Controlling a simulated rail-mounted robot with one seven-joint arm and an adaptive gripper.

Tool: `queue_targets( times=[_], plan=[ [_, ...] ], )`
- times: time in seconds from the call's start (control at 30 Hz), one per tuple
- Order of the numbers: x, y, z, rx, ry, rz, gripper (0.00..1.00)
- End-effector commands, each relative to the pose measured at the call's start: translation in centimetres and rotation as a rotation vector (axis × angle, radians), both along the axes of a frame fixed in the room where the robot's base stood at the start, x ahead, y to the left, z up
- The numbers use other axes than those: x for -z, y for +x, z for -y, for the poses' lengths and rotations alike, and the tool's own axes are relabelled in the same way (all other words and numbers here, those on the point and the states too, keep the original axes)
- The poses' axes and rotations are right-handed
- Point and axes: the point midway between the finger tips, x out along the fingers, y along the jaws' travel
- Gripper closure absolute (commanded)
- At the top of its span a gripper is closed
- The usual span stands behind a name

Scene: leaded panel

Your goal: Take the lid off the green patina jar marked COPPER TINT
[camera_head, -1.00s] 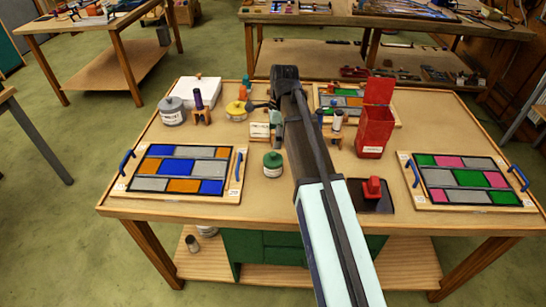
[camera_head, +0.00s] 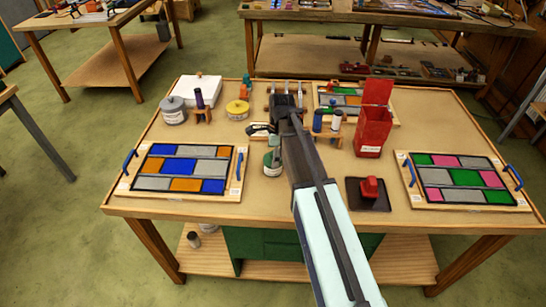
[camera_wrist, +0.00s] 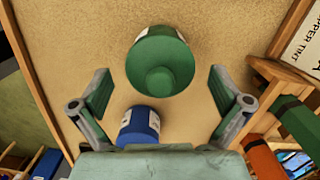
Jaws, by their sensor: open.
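The green jar (camera_head: 272,165) stands upright on the bench, left of my arm, with a white label too small to read. The wrist view shows it from above, with its green lid (camera_wrist: 150,50) and round knob (camera_wrist: 160,80) on it. My gripper (camera_wrist: 160,76) is open and empty, one finger on each side of the knob with a gap to both. In the head view my gripper (camera_head: 264,132) is above and behind the jar, and part of the jar's top is hidden.
A blue container (camera_wrist: 138,127) is close to the jar in the wrist view. A wooden rack with green and orange items (camera_wrist: 262,158) and a COPPER TINT card (camera_wrist: 308,45) are at right. A blue-and-orange panel (camera_head: 180,170) lies left; a red box (camera_head: 373,130) stands right.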

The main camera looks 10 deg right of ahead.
Motion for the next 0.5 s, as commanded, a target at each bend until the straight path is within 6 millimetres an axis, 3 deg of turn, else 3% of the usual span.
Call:
queue_targets(
  times=[0.27,0.43,0.5],
  plan=[
    [0.25,0.00,-0.04,0.000,0.000,0.000,0.00],
    [0.24,-0.01,-0.04,0.000,0.000,0.000,0.57],
    [0.27,-0.02,-0.04,0.000,0.000,-0.001,0.66]
  ],
)
